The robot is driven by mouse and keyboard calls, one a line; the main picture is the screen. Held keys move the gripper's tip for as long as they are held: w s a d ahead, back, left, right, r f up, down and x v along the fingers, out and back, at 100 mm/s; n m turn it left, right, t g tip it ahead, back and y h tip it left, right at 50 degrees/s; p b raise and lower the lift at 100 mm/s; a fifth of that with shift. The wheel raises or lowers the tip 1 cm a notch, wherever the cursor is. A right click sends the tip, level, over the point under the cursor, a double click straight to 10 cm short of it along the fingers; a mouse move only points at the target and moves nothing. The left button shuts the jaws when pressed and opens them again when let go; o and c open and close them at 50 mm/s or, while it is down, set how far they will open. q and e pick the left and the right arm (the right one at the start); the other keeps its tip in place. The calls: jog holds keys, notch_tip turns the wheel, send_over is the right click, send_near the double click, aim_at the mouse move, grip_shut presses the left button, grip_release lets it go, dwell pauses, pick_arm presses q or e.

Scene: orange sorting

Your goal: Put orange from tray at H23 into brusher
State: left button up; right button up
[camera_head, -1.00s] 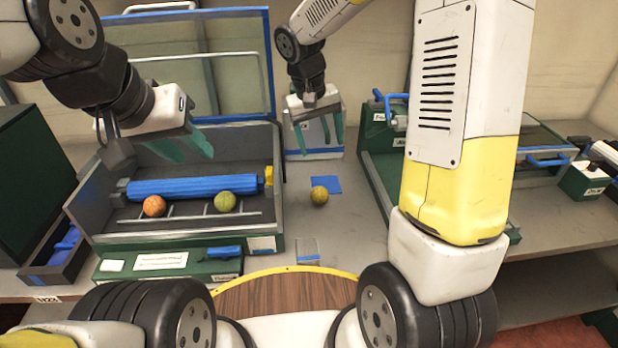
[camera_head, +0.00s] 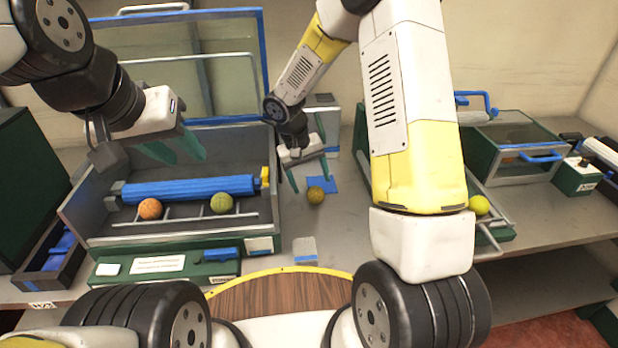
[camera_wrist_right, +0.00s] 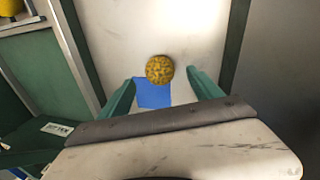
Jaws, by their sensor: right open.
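A speckled dark-yellow orange (camera_head: 316,195) lies on the grey bench by a blue square (camera_head: 325,185). In the right wrist view the orange (camera_wrist_right: 159,69) sits at the edge of the blue square (camera_wrist_right: 152,93), ahead of the open fingers and between their lines. My right gripper (camera_head: 308,168) is open and empty, pointing down just above and behind the orange. My left gripper (camera_head: 178,154) hangs over the open machine with a blue roller (camera_head: 188,188); its fingers look apart with nothing between them. In that machine an orange fruit (camera_head: 150,208) and a greenish one (camera_head: 221,203) rest on rails.
The machine's blue-framed glass lid (camera_head: 196,65) stands open behind it. An H23 label (camera_head: 42,305) marks the bench's left front edge beside a dark tray (camera_head: 52,260). At right are a yellow-green fruit (camera_head: 478,205) on a green machine's rails and a glass-topped box (camera_head: 512,150).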

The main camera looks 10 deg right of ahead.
aim_at(314, 189)
jog(key=x, duration=0.5)
jog(key=shift+r, duration=0.1)
grip_shut()
